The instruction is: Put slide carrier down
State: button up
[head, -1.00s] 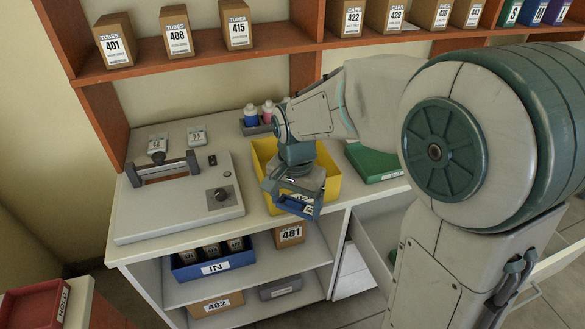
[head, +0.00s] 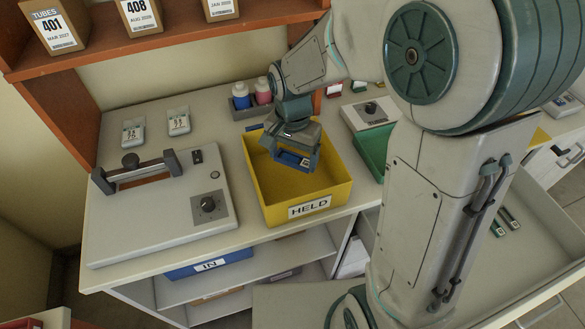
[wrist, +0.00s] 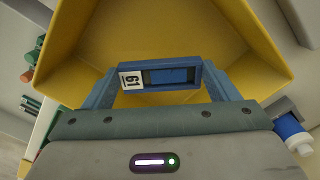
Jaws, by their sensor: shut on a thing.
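My gripper (head: 290,154) is over the yellow bin marked HELD (head: 268,198), towards its back. It is shut on the blue slide carrier (head: 304,162). In the wrist view the slide carrier (wrist: 176,76) spans the space between the two blue fingers, with a white label reading 61 at its left end. The yellow bin (wrist: 215,35) fills the background behind it. The visible bin floor looks empty. I cannot tell how high the carrier is above the floor.
A grey lidded device (head: 150,218) with a black handle stands left of the bin. A rack with blue and pink bottles (head: 250,98) is behind it. A green tray (head: 372,150) is at its right. The wooden shelf (head: 170,45) runs above the back.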

aim_at(293, 181)
notch_tip(293, 181, down, 7)
jog(key=shift+r, duration=0.15)
dwell(0.4)
jog(key=shift+f, duration=0.25)
jog(key=o, duration=0.9)
jog(key=shift+r, duration=0.1)
jog(key=shift+r, duration=0.1)
notch_tip(293, 181, up, 12)
jog(key=shift+r, duration=0.1)
jog(key=s+d+r+n+t, duration=0.3)
jog(key=s+d+n, duration=0.2)
jog(key=s+d, duration=0.7)
jog(key=shift+s+r+n, duration=0.4)
